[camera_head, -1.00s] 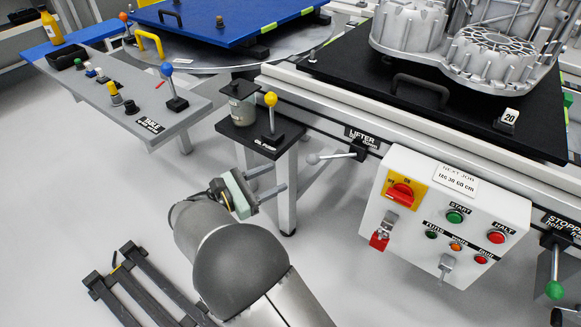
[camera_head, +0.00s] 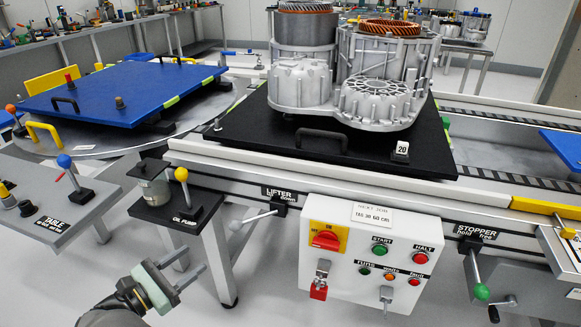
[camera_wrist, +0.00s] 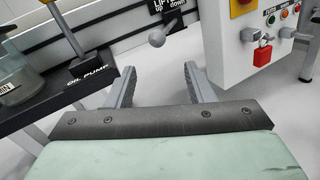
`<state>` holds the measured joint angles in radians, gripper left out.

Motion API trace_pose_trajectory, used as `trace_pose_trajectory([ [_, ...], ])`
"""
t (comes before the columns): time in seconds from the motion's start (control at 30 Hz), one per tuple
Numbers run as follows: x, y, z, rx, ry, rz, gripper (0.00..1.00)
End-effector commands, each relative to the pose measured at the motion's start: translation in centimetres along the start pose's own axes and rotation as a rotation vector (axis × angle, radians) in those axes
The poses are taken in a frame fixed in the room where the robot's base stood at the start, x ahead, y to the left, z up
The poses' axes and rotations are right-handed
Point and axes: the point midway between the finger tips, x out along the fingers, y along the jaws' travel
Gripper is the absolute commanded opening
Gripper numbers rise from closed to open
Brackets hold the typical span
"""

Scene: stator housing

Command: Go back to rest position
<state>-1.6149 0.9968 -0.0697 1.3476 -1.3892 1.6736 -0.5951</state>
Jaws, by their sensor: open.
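My gripper (camera_head: 188,270) is at the lower left of the head view, in front of the oil pump stand. Its two grey fingers are apart with nothing between them. In the wrist view my gripper (camera_wrist: 160,88) also shows open and empty, with floor between the fingers. The lifter lever (camera_head: 248,219), a grey rod with a ball knob, is beyond the fingers and apart from them; its knob also shows in the wrist view (camera_wrist: 157,38).
The white control box (camera_head: 365,250) is right of my gripper. The oil pump stand (camera_head: 205,207) with its yellow-knobbed lever (camera_head: 183,182) is close by. The stator housing (camera_head: 365,85) sits on a black pallet (camera_head: 240,128). Open floor lies below left.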

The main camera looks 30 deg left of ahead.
Motion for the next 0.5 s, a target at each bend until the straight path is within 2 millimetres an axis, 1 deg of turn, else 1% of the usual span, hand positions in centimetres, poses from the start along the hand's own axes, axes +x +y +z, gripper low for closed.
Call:
trace_pose_trajectory([
  [0.1,0.1,0.0,0.1,0.001,0.001,-0.002,0.48],
  [0.17,0.6,-0.1,0.5,0.004,0.006,-0.014,0.48],
  [0.27,3.3,-1.1,2.2,0.021,0.035,-0.076,0.48],
  [0.37,8.2,-3.5,5.2,0.064,0.091,-0.202,0.48],
  [0.4,10.4,-4.9,6.7,0.089,0.12,-0.266,0.48],
  [0.47,13.6,-7.5,8.9,0.135,0.165,-0.37,0.48],
  [0.5,15.5,-9.3,10.3,0.17,0.193,-0.44,0.48],
])
